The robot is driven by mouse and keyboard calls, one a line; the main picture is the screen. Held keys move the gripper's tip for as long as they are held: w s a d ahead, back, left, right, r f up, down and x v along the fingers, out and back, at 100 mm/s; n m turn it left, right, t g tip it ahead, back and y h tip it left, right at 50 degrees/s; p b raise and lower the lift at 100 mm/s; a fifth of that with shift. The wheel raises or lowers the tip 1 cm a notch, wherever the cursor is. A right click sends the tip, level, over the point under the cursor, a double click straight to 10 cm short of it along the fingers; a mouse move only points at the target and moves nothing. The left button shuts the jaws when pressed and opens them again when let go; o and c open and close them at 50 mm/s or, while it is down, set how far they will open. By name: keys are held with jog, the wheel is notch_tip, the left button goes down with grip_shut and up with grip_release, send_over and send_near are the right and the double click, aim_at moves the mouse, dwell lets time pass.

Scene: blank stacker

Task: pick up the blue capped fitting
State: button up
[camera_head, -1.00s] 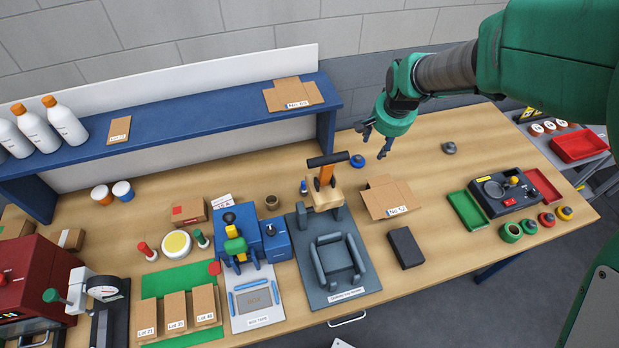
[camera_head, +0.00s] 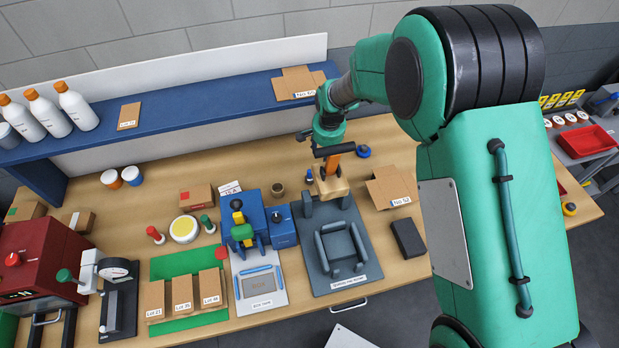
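A small blue capped fitting (camera_head: 308,175) stands upright on the table, left of the wooden block that holds a hammer. A low blue round piece with a knob (camera_head: 363,151) lies farther back to the right; I cannot tell for sure which of the two the task names. My gripper (camera_head: 312,143) hangs above and behind the small fitting, apart from it. One finger is spread out to the left and the other is mostly hidden near the hammer head. It looks open, with nothing seen in it.
The hammer (camera_head: 333,151) stands upright in its block close by my gripper. A blue shelf (camera_head: 220,102) runs behind. A blue press (camera_head: 242,220), a small brown cup (camera_head: 278,189) and a grey fixture (camera_head: 341,250) are near the fitting. My arm covers the right side of the table.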

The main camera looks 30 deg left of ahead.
jog(key=m+g+h, duration=0.1)
send_over(310, 176)
jog(key=shift+w+a, duration=0.3)
jog(key=shift+w, duration=0.1)
jog(key=shift+f, duration=1.2)
jog(key=shift+f, duration=0.1)
jog(key=shift+f, duration=2.4)
grip_shut()
